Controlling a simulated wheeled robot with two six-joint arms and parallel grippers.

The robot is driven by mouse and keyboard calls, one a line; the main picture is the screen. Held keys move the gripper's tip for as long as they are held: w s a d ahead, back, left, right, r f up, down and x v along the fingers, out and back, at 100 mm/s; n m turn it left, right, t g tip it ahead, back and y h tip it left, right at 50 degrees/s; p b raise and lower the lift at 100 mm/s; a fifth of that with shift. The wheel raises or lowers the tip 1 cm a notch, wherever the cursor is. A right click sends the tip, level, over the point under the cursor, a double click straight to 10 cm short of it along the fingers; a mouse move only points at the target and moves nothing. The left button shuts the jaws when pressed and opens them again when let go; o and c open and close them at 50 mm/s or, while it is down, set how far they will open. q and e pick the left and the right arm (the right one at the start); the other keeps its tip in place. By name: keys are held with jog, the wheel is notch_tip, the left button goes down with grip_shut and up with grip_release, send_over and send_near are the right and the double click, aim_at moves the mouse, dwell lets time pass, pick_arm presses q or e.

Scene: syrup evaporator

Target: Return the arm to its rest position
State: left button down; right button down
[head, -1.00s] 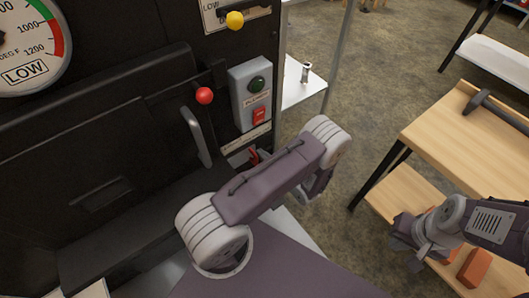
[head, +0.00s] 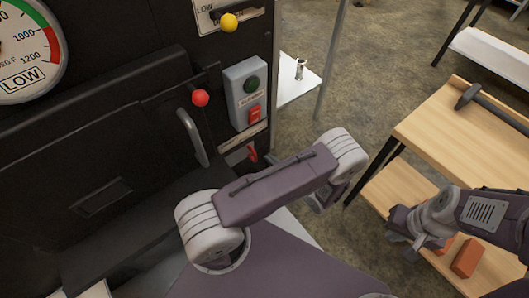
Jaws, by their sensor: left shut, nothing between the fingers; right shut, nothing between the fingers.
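My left arm crosses the middle of the head view, in front of the evaporator's black front. Its gripper (head: 323,198) points down beyond the bent joint, over the floor between the evaporator and the wooden bench. The gripper is partly hidden by my own arm and holds nothing that I can see. My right gripper (head: 403,238) is at the lower right, in front of the bench's lower shelf. It is shut and empty.
The black evaporator front (head: 90,150) has a metal handle (head: 192,137), a red knob (head: 201,98), a yellow knob (head: 229,22) and a grey switch box (head: 246,92). A wooden bench (head: 455,130) holds a hammer (head: 485,105). Orange blocks (head: 467,257) lie on its lower shelf. Floor shows between.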

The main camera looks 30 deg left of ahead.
pick_arm(q)
jog(key=shift+v, duration=1.25)
jog(key=shift+f, duration=0.1)
